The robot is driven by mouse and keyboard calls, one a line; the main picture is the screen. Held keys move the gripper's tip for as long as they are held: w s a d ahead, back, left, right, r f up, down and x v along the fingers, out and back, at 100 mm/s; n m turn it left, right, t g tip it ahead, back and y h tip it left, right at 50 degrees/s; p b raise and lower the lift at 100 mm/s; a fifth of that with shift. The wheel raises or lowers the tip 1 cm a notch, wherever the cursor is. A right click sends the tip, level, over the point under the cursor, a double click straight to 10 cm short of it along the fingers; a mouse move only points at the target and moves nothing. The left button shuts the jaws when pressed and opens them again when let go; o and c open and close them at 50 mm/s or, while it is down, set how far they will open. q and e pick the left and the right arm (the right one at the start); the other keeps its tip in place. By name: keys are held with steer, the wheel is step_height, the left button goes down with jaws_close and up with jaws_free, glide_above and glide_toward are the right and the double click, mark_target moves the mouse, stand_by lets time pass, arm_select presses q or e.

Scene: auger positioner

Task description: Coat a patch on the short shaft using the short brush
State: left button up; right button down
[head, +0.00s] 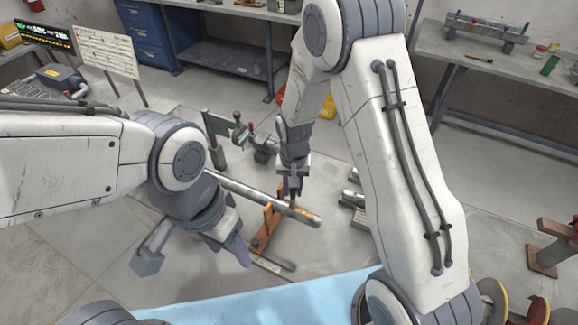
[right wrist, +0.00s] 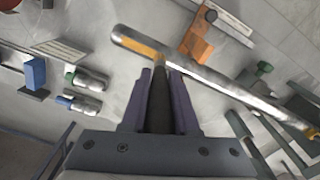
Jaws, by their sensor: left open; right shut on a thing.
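The short shaft (head: 255,191) is a grey metal bar lying slantwise, with an orange patch (head: 308,214) near its right end. In the right wrist view the shaft (right wrist: 215,79) crosses the top, with the patch (right wrist: 138,42) toward its left end. My right gripper (head: 295,192) is above the shaft near the patch. It is shut on the short brush (right wrist: 160,95), whose dark handle stands between the purple fingers. The brush tip appears at the patch's edge; I cannot tell whether it touches. My left gripper (head: 238,248) is open and empty, left of and nearer than the shaft.
An orange-brown stand (head: 264,229) is under the shaft. Metal cylinders (head: 353,200) lie to the right, partly hidden by my right arm. A light blue surface (head: 270,298) lies in front.

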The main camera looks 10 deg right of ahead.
step_height(320, 180, up, 3)
steer(key=shift+s+d+r+p, duration=0.1)
steer(key=shift+s+r+p, duration=0.05)
steer(key=shift+p, duration=0.45)
steer(key=shift+r+p, duration=0.6)
steer(key=shift+r, duration=0.1)
steer(key=shift+r+p, duration=1.3)
steer(key=shift+r, duration=0.35)
arm_select(q)
step_height(320, 180, up, 6)
steer(key=shift+s+f, duration=0.1)
steer(key=shift+f, duration=0.05)
arm_select(e)
steer(key=shift+f, duration=0.1)
